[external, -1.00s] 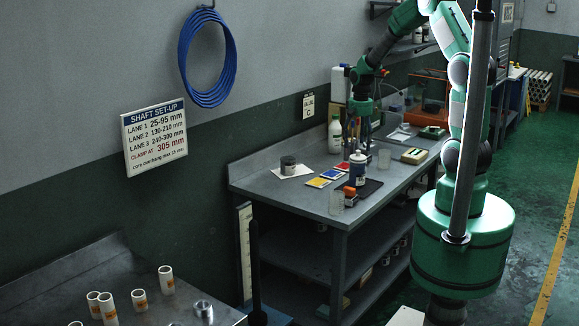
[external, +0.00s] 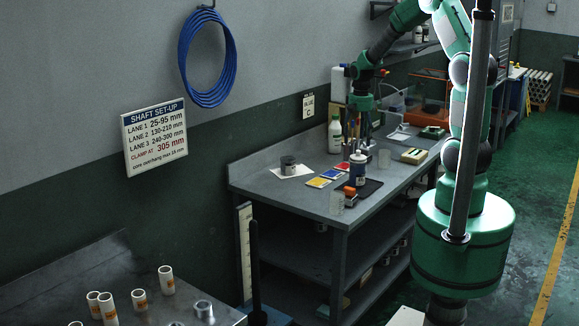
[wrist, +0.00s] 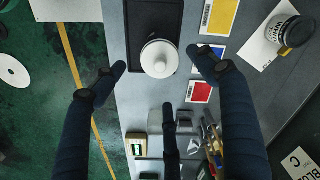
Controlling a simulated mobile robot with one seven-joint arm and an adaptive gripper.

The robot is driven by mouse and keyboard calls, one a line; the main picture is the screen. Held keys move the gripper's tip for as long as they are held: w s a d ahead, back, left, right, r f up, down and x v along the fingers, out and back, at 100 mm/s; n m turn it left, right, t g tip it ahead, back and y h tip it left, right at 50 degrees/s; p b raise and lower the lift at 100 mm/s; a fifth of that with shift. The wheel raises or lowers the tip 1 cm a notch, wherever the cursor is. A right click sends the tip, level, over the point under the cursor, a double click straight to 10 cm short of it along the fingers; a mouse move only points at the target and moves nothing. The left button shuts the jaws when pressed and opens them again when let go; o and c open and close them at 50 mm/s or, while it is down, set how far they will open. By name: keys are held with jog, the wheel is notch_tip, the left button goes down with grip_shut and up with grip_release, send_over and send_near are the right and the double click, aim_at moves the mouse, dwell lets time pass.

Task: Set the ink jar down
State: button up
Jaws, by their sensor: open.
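The ink jar, a dark jar with a pale label band (external: 288,166), stands upright on a white sheet (external: 304,171) at the back left of the grey bench. In the wrist view the jar (wrist: 296,33) is at the upper right, apart from my fingers. My gripper (external: 358,130) is open and empty above the bench, to the right of the jar. Its spread dark fingers (wrist: 160,72) show in the wrist view, with a white-capped bottle (wrist: 160,58) below, between them. The bottle (external: 357,171) stands on a black tray (wrist: 142,20).
Yellow (external: 319,183), blue (external: 331,174) and red (external: 342,166) cards lie between jar and tray. Bare bench lies in front of the sheet.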

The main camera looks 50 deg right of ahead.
jog(key=s+a+r+n+t, duration=0.2)
jog(key=s+a+r+n, duration=0.1)
jog(key=s+a+r, duration=0.55)
jog(key=s+a+r+n+t, duration=0.25)
jog(key=s+a+r, duration=0.25)
jog(key=a+r, duration=0.7)
jog(key=s+a+r+n, duration=0.1)
jog(key=s+r, duration=0.1)
jog(key=s, duration=0.3)
jog(key=s+a+r+n+t, duration=0.1)
jog(key=s+a+r+n, duration=0.1)
jog(key=s, duration=0.2)
jog(key=shift+s+r, duration=0.25)
jog(key=shift+s, duration=0.15)
notch_tip(320, 180, down, 2)
jog(key=shift+b, duration=1.05)
